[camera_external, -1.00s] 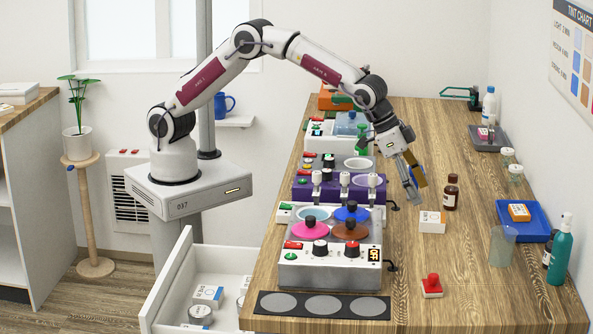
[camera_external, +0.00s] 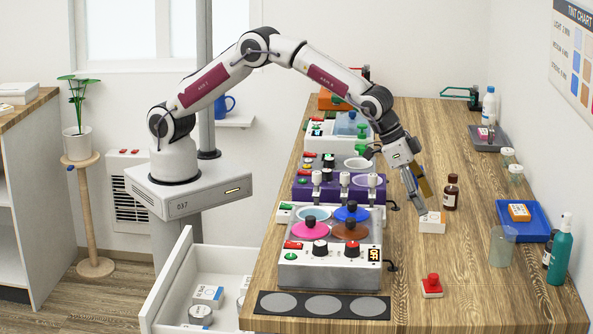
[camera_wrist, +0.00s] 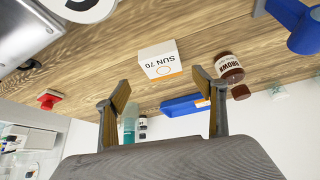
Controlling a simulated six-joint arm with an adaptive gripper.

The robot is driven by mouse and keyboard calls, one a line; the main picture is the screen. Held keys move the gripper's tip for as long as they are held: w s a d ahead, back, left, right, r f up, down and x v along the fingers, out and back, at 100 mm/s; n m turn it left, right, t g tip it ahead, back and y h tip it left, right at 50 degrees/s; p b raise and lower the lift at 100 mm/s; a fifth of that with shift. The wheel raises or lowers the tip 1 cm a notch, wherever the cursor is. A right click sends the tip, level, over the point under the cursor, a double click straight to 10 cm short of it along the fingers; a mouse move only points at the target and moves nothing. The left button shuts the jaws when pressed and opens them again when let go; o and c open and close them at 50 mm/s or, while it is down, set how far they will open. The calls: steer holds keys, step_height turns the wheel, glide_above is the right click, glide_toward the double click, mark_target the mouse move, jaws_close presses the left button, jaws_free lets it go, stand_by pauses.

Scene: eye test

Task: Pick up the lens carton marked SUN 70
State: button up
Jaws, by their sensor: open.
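The lens carton marked SUN 70 (camera_wrist: 160,62) is a small white box with an orange mark, and its lettering is upside down in the wrist view. In the external view the white carton (camera_external: 432,222) sits on the wooden bench, right of the tinting machines. The carton appears beyond and between the fingertips. I cannot tell whether a finger touches it.
A brown bottle (camera_external: 451,192) stands close behind and right of the carton. A red stamp (camera_external: 432,287) is nearer the front. A blue tray (camera_external: 510,231) with an orange-and-white box, a clear cup (camera_external: 502,246) and a teal bottle (camera_external: 560,252) are at right. Tint machines (camera_external: 330,262) stand left.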

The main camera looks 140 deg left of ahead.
mark_target(431, 216)
steer(key=shift+f, duration=0.1)
steer(key=shift+w+a+f, duration=0.15)
steer(key=shift+a+f, duration=0.15)
steer(key=shift+f, duration=0.4)
steer(key=shift+w+a+f, duration=0.1)
steer(key=shift+a+f, duration=0.15)
steer(key=shift+f, duration=0.45)
steer(key=shift+x, duration=1.05)
steer(key=c, duration=1.3)
